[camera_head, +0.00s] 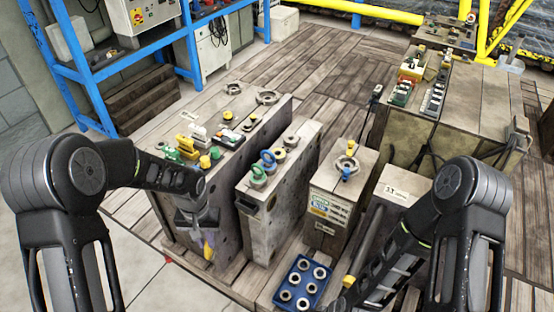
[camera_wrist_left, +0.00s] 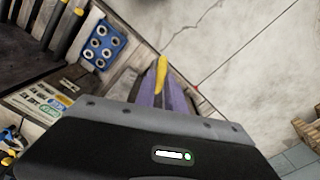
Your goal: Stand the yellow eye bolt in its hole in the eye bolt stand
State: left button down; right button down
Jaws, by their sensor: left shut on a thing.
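My left gripper (camera_head: 204,236) points down in front of the left mould block, above the floor. It is shut on the yellow eye bolt (camera_head: 208,251), which hangs below the fingers. In the left wrist view the eye bolt (camera_wrist_left: 162,72) sticks out beyond the purple fingers; its ring is hard to make out. Green (camera_head: 258,175) and blue (camera_head: 267,159) ring-topped pieces stand on the grey middle block, beside round grey pieces. I cannot tell for sure which thing is the eye bolt stand.
A blue block (camera_head: 289,300) with several grey ringed holes lies low in front; it also shows in the left wrist view (camera_wrist_left: 118,43). The left mould block (camera_head: 218,180) carries small coloured parts. A labelled box (camera_head: 325,228) stands right of the middle block. Pale floor is clear at front left.

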pick_arm(q)
jog(key=w+r, duration=0.4)
jog(key=r, duration=1.1)
